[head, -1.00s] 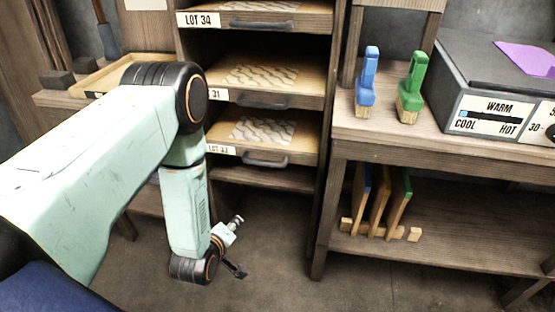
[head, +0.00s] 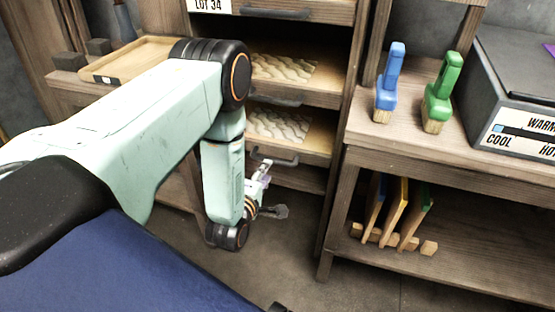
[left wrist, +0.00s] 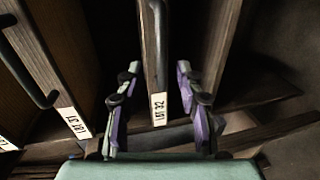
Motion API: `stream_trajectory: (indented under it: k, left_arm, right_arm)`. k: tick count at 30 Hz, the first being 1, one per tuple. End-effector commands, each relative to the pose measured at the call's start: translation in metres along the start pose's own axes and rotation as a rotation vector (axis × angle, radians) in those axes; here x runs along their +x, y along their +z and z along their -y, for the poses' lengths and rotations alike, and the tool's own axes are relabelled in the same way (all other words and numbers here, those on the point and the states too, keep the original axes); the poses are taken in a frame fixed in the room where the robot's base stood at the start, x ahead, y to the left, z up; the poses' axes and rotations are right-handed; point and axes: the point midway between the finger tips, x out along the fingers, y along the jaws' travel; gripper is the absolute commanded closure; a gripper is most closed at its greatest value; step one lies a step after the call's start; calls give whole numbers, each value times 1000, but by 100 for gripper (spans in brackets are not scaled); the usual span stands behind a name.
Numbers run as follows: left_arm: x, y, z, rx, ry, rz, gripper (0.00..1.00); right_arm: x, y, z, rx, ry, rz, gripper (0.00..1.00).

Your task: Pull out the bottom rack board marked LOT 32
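The bottom rack board (head: 318,146) sits in the rack with a patterned sheet on it and a dark bar handle (head: 277,161) on its front. Its label is hidden behind my arm in the head view. In the left wrist view the LOT 32 label (left wrist: 158,107) shows on the board's front edge, with the handle (left wrist: 157,35) beyond it. My left gripper (head: 267,190) is open just in front of and below the handle. In the left wrist view its fingers (left wrist: 158,76) stand apart on either side of the board's front, with nothing gripped. My right gripper is not in view.
A LOT 31 board (left wrist: 75,122) is directly above, and a LOT 34 board (head: 290,10) is higher up. A bench (head: 365,140) with blue (head: 388,85) and green (head: 438,95) brushes stands right of the rack. The floor (head: 285,265) before the rack is clear.

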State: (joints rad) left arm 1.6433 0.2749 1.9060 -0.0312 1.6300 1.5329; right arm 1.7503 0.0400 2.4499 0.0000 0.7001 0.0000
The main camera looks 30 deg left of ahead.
Motion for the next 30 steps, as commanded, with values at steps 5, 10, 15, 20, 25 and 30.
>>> stream_trajectory:
  k: [5,10,15,20,25,30]
  left_arm:
    - [13,0,1,-15,3,0,63]
    - [42,2,2,-13,4,1,63]
    - [66,3,2,-12,2,2,63]
    - [78,4,1,-11,0,3,63]
    - [81,4,0,-11,-1,3,63]
    - [81,4,0,-11,-1,3,66]
  right_arm:
    - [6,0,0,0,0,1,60]
    - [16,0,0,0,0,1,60]
    - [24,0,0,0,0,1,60]
    - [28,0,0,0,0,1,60]
    - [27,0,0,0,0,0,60]
    - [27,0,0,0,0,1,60]
